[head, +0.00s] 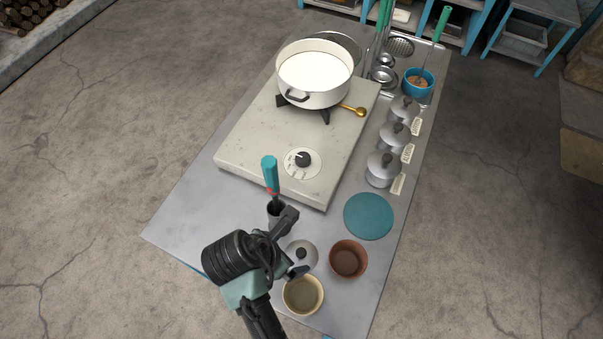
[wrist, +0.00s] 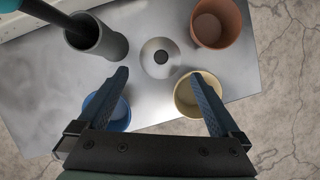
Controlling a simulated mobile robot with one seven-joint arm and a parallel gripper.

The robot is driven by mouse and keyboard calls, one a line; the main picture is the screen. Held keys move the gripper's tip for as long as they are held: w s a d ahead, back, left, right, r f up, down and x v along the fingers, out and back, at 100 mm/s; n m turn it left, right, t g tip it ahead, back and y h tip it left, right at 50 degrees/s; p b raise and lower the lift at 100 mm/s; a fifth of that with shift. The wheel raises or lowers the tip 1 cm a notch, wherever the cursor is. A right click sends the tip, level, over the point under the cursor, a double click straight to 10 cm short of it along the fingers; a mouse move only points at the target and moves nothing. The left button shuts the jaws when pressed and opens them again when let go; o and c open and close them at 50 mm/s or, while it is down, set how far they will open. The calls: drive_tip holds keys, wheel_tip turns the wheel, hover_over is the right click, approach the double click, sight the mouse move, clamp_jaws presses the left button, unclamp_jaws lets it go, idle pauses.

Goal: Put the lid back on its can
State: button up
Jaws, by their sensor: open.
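A grey round lid (head: 305,247) with a black knob lies on the metal table. In the wrist view the lid (wrist: 160,68) shows whole, just beyond the fingertips and centred between them. My gripper (head: 297,242) is open and empty above the table near the lid; its two fingers also show in the wrist view (wrist: 158,77). Several grey cans stand at the table's right side: a near one (head: 382,172), a middle one (head: 393,137) and a far one (head: 402,110). Which can belongs to the lid I cannot tell.
A brown bowl (head: 348,260), a tan bowl (head: 303,296), a blue bowl (wrist: 107,110) and a dark cup (wrist: 105,45) with a teal-handled tool surround the lid. A teal disc (head: 368,216) lies near the cans. A white pot (head: 314,95) stands on the stove slab (head: 250,135).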

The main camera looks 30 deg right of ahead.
sight(301, 254)
drive_tip(key=x, duration=0.9)
drive_tip(key=shift+d, duration=0.1)
drive_tip(key=shift+s+f, duration=0.15)
clamp_jaws()
